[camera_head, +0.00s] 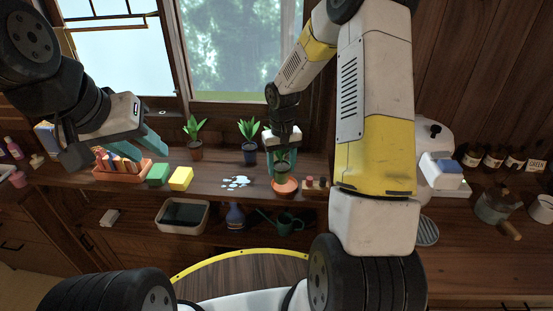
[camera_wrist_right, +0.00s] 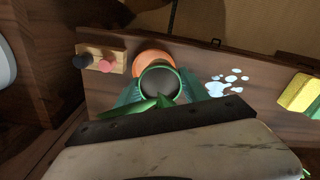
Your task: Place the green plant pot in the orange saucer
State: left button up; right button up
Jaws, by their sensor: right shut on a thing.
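The green plant pot (camera_wrist_right: 178,72) is held between the teal fingers of my right gripper (camera_wrist_right: 160,94), with dark soil and green leaves showing. In the head view the pot (camera_head: 282,173) is just above or at the orange saucer (camera_head: 285,187), partly hidden by my right gripper (camera_head: 281,150). In the right wrist view the saucer (camera_wrist_right: 150,58) shows behind the pot's rim, and the pot covers most of it. I cannot tell whether they touch. My left gripper (camera_head: 138,148) is open and empty above the orange tray at the left.
Two potted plants (camera_head: 249,155) stand by the window. Spilled water (camera_head: 236,182) lies left of the saucer; a wooden stamp block (camera_head: 316,188) is close at right.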

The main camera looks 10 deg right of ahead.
aim_at(285, 172)
jog(key=shift+w+d+f, duration=0.1)
jog(key=shift+w+d, duration=0.45)
jog(key=shift+d, duration=0.15)
jog(key=shift+f, duration=1.7)
jog(key=shift+f, duration=0.15)
jog(key=o, duration=1.6)
